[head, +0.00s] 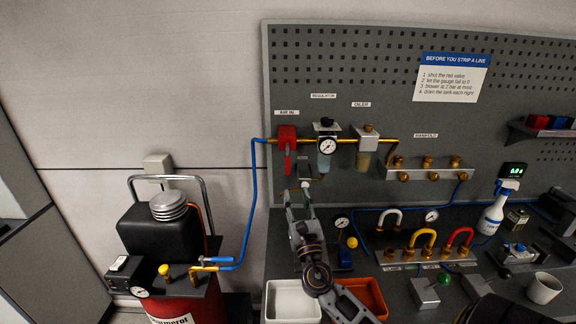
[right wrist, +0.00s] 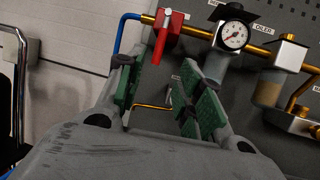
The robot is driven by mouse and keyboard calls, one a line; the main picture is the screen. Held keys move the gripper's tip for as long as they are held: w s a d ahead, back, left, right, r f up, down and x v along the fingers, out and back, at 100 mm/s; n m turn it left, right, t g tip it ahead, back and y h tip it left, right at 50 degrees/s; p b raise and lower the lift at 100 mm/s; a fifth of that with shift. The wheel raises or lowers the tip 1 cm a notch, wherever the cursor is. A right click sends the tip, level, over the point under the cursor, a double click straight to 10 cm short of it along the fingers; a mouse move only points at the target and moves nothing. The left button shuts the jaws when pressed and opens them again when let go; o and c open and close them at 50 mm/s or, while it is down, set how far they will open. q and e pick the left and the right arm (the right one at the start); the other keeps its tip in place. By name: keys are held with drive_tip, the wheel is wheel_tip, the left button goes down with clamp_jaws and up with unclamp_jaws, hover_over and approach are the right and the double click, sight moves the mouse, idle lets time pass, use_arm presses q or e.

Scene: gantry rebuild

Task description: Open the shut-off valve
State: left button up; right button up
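The red shut-off valve (head: 287,133) sits under the AIR IN label at the left end of the brass line on the pegboard. Its red lever hangs down, across the pipe. In the right wrist view the valve (right wrist: 171,22) is at the top, with the lever pointing down. My right gripper (head: 299,196) is below the lever, its fingers pointing up toward it. In the right wrist view the green-padded fingers (right wrist: 160,88) are apart with nothing between them, and the lever is beyond the tips. My left gripper is not in view.
The regulator with its gauge (head: 327,146) and the oiler (head: 367,135) are close right of the valve. A blue hose (head: 253,185) runs down to the red compressor (head: 180,302). A white bin (head: 291,301) and an orange bin (head: 372,292) lie below my right arm.

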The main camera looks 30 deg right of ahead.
sight(288, 167)
drive_tip(key=shift+p+x, duration=2.15)
drive_tip(key=shift+x, duration=4.6)
drive_tip(key=shift+s+a+r, duration=0.1)
drive_tip(key=shift+r, duration=0.05)
clamp_jaws()
